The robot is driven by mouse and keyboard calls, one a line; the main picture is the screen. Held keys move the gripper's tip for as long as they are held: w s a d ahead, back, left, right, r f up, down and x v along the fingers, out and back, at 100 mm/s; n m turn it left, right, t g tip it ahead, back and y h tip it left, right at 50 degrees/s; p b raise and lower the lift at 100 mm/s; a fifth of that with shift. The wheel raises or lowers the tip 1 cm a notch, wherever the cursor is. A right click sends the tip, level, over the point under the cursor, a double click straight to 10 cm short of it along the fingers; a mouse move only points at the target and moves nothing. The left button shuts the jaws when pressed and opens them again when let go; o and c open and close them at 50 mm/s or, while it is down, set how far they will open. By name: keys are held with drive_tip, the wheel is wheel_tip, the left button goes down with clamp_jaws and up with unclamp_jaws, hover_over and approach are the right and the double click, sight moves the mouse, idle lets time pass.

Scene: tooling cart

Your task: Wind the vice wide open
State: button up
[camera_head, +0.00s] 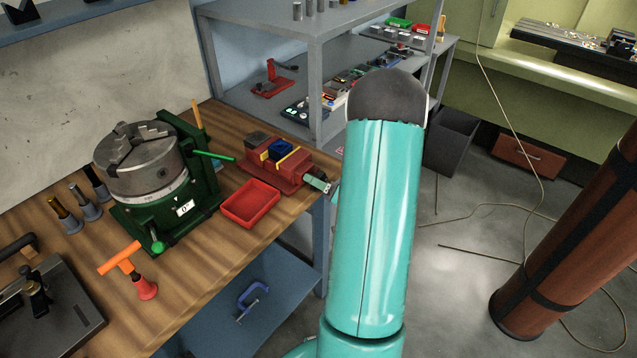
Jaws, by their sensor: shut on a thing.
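The red vice (289,176) sits at the right end of the wooden bench top. A blue piece (280,150) with yellow strips beside it shows at its jaws; I cannot tell how wide they stand. My gripper (313,180) is at the right end of the vice, where the handle is, shut on the vice handle. The gripper is small in view, and the handle is mostly hidden by it. My teal arm link covers the area just right of it.
A red tray (251,203) lies in front of the vice. A green rotary chuck (145,170) with a green-tipped lever (215,156) stands to the left. An orange T-handle tool (130,268) is at the bench front. Grey shelving (265,22) stands behind; open floor lies right.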

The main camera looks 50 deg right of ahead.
drive_tip(key=shift+w, duration=0.1)
idle(0.3)
drive_tip(key=o, duration=1)
drive_tip(key=shift+c, duration=0.2)
drive_tip(key=shift+d+f, duration=0.1)
drive_tip(key=shift+f, duration=0.05)
drive_tip(key=shift+s, duration=0.25)
